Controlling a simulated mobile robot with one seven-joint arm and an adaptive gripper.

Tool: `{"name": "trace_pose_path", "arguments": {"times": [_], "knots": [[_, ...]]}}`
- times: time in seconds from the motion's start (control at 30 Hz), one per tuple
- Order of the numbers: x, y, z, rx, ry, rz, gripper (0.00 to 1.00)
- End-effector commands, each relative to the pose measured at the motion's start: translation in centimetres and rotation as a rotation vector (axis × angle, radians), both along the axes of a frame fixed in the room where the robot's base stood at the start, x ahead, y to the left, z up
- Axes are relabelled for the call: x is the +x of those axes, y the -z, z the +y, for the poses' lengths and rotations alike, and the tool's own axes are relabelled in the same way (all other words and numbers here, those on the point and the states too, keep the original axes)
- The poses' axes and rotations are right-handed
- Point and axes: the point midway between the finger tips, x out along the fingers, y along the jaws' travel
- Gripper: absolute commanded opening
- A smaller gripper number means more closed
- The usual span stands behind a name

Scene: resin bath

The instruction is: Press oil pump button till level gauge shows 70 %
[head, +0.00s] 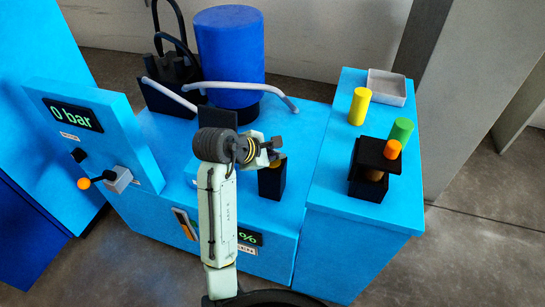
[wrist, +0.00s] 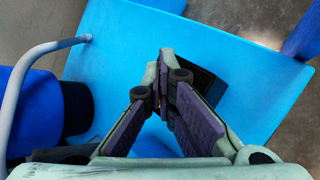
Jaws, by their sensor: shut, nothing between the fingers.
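A black box (head: 271,183) with an orange top stands on the blue bench, just under my gripper; it looks like the button housing, but its label is not visible. My gripper (head: 274,146) is shut and empty, above the box's top; I cannot tell whether it touches. In the wrist view the shut fingertips (wrist: 166,58) lie in front of a dark box (wrist: 208,84), and the button itself is hidden. The level display (head: 252,239) on the bench front shows a green "%", with its digits hidden behind my arm.
A panel with a "0 bar" display (head: 73,114) and an orange-knobbed lever (head: 84,183) stands left. A blue drum (head: 230,55) and grey pipe (head: 270,92) stand behind. At right are a yellow cylinder (head: 359,106), a green cylinder (head: 401,131), a black holder (head: 366,187) and a grey tray (head: 387,87).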

Motion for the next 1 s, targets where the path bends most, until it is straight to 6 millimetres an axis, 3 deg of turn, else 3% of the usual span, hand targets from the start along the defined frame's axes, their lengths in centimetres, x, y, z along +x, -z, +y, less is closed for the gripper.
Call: {"name": "trace_pose_path", "arguments": {"times": [0.7,1.0], "knots": [[0.0,-2.6,0.0,0.0,0.001,0.003,0.0],[0.0,-2.6,0.0,0.001,0.001,0.002,0.0]]}}
